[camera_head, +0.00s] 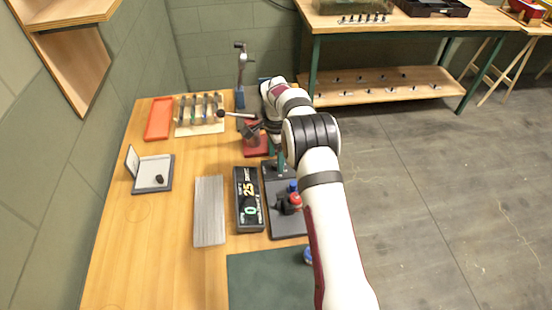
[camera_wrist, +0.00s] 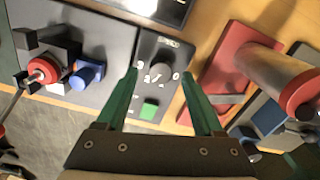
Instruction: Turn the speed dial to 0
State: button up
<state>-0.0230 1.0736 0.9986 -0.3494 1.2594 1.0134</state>
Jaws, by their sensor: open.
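The speed dial (camera_wrist: 160,70) is a dark round knob with light number marks around it, on a small black panel in the wrist view. A 0 mark shows at its right side. I cannot tell exactly where its pointer stands. My gripper (camera_wrist: 159,75) is open, with one green finger on each side of the dial in the picture. I cannot tell whether the fingers touch it. A green button (camera_wrist: 149,108) lies below the dial on the same panel. In the head view my arm hides most of the dial area.
A black display (camera_head: 249,200) with lit digits stands left of the dark tank base plate (camera_head: 285,222). A red block (camera_head: 256,146) sits behind it. A grey slab (camera_head: 209,210), a small open case (camera_head: 153,175) and an orange tray (camera_head: 159,119) lie further left. Bare wood shows between them.

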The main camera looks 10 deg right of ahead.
jog(key=shift+f, duration=0.6)
jog(key=shift+c, duration=0.3)
grip_shut()
